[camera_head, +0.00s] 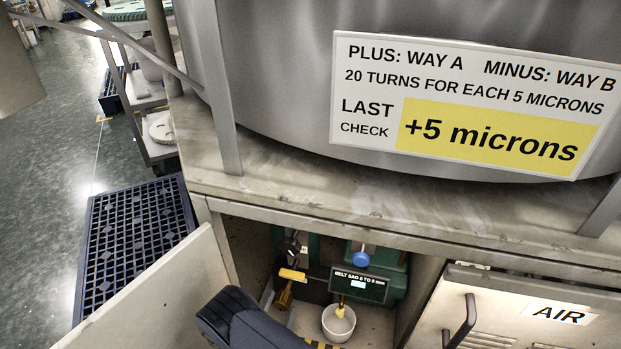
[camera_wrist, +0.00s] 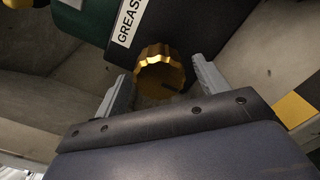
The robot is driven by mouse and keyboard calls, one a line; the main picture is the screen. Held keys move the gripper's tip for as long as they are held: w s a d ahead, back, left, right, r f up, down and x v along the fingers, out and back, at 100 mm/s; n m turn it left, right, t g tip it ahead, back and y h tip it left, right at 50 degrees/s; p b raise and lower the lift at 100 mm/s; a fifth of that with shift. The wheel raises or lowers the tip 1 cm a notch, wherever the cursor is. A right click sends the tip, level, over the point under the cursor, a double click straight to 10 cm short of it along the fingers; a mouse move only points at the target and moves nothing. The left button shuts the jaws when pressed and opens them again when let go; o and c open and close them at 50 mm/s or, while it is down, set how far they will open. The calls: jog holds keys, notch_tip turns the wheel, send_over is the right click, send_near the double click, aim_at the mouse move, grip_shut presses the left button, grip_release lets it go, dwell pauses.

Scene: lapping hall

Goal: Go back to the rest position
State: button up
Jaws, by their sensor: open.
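My gripper (camera_wrist: 161,74) is open in the wrist view, one finger on each side of a ribbed brass knob (camera_wrist: 158,70). The knob sits beside a dark block with a white label reading "GREAS", the rest cut off. The fingers appear apart from the knob, but I cannot tell the exact gap. In the head view my dark forearm reaches in from the bottom toward the open cabinet (camera_head: 232,232) under the machine; the fingertips are hidden there.
In the cabinet are a blue knob (camera_head: 361,259), a yellow-handled valve (camera_head: 292,275), a display reading "BELT SAG 5 TO 9 mm" (camera_head: 360,284) and a white cup (camera_head: 338,322). An open door panel (camera_head: 150,300) stands at left, the "AIR" door (camera_head: 530,315) at right. Floor lies beyond a dark grate (camera_head: 135,235).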

jog(key=shift+x, duration=1)
jog(key=shift+s, duration=0.1)
